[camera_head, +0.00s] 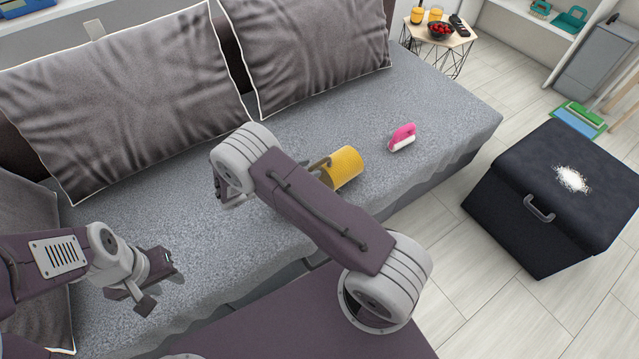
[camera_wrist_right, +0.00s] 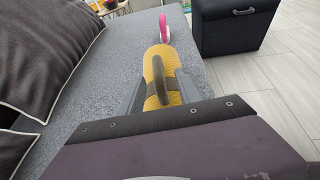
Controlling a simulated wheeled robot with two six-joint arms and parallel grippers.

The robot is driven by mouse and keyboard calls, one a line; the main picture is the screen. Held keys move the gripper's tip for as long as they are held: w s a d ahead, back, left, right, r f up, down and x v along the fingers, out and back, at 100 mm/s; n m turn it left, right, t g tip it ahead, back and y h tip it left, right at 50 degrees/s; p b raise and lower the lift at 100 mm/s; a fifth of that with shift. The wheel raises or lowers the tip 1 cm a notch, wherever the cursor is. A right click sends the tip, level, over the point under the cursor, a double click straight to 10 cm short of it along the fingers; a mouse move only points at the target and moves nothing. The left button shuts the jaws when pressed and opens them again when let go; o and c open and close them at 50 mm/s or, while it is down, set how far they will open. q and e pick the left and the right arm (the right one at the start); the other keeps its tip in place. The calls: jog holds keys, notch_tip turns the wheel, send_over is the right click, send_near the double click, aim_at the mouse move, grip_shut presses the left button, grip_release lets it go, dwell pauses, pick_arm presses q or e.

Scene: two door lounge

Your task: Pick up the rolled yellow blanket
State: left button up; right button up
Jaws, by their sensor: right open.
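The rolled yellow blanket (camera_head: 346,167) lies on the grey sofa seat, partly hidden behind my right arm in the head view. It also shows in the right wrist view (camera_wrist_right: 158,62), with a dark grey strap loop (camera_wrist_right: 160,80) on its near end. My right gripper (camera_wrist_right: 163,88) is open, one finger on each side of the blanket's near end; I cannot tell whether they touch it. In the head view this gripper is mostly hidden by my arm. My left gripper (camera_head: 160,283) is open and empty over the sofa's front left part.
A pink and white object (camera_head: 402,137) lies on the seat just beyond the blanket. Large grey cushions (camera_head: 125,95) line the sofa back. A black storage box (camera_head: 530,200) with white crumbs on its lid stands right. A small side table (camera_head: 446,42) stands beyond the sofa.

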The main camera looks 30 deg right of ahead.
aim_at(314, 165)
jog(key=x, duration=0.1)
jog(key=b+x, duration=0.1)
jog(key=x, duration=0.3)
jog(key=shift+w+d+r+b, duration=0.15)
jog(key=shift+d+r+b, duration=0.1)
jog(key=shift+b, duration=0.15)
grip_shut()
jog(key=shift+a+r, duration=0.1)
dwell(0.8)
